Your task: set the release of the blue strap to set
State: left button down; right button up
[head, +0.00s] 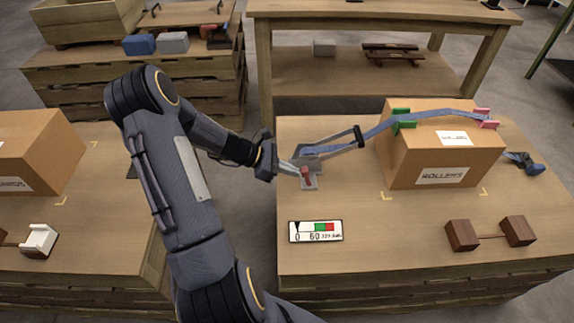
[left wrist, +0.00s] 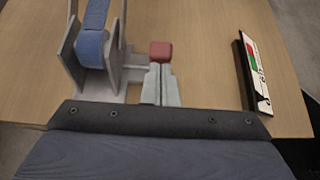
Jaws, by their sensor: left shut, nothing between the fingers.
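The blue strap (head: 370,132) runs over a cardboard box (head: 444,168) on the right table, from a grey metal ratchet bracket at the left to a dark hook end (head: 527,163) at the right. The bracket (head: 318,160) also shows in the left wrist view (left wrist: 128,70). A small red release tab (head: 307,176) is at the bracket's near side; it also shows in the left wrist view (left wrist: 161,51). My left gripper (head: 298,171) is shut and empty, its fingertips right at the red tab. I cannot tell whether they touch. My right gripper is not in view.
A gauge card (head: 315,231) with green and red zones lies in front of the bracket. Two brown blocks joined by a rod (head: 491,233) lie at the front right. Green (head: 402,119) and pink (head: 484,118) corner guards sit under the strap. The table's front middle is clear.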

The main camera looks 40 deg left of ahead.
aim_at(305, 169)
pick_arm(q)
jog(key=w+d+r+g+y+p, duration=0.1)
jog(key=g+y+p, duration=0.1)
jog(key=p, duration=0.3)
jog(key=w+d+r+g+y+p, duration=0.1)
jog(key=w+d+y+p, duration=0.1)
jog(key=p, duration=0.4)
jog(key=shift+d+r+g+y, duration=0.3)
jog(key=shift+r+g, duration=0.1)
jog(key=shift+a+f+b, duration=0.15)
jog(key=shift+f+b, duration=0.2)
jog(key=shift+f, duration=0.1)
jog(key=shift+s, duration=0.1)
jog(key=shift+r, duration=0.15)
jog(key=shift+r+p, duration=0.7)
jog(key=shift+r, duration=0.05)
jog(key=p+v, duration=0.2)
jog(key=v, duration=1.1)
jog(key=shift+s+a+f, duration=0.25)
jog(key=shift+s+a, duration=0.1)
jog(key=shift+a, duration=0.05)
